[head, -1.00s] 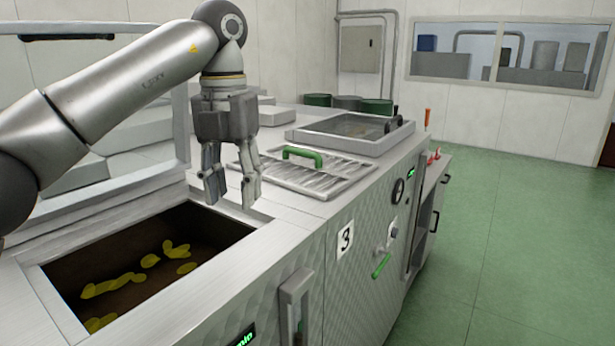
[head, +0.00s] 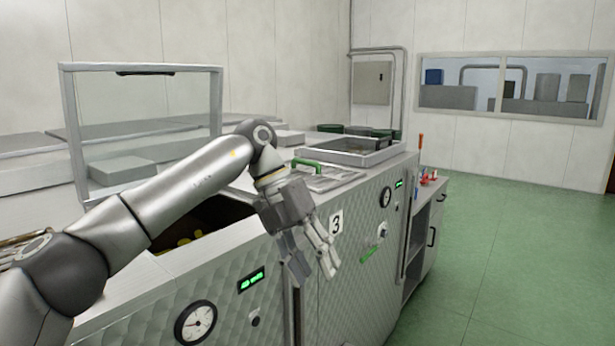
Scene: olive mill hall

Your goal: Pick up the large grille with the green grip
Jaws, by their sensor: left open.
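The large grille (head: 325,183) lies flat on top of the steel machine, partly hidden behind my left arm and gripper. Its green grip (head: 307,166) stands up from its far left side. My left gripper (head: 312,279) is open and empty, pointing down and to the right in front of the machine's front face. It is nearer to me and lower in the picture than the grille, apart from it. My right gripper does not show.
An open hatch (head: 172,246) with yellow stuff inside lies left of the grille, partly behind my arm, under a raised clear lid (head: 150,125). A framed steel tray (head: 352,147) stands behind the grille. Green floor (head: 500,240) is free at the right.

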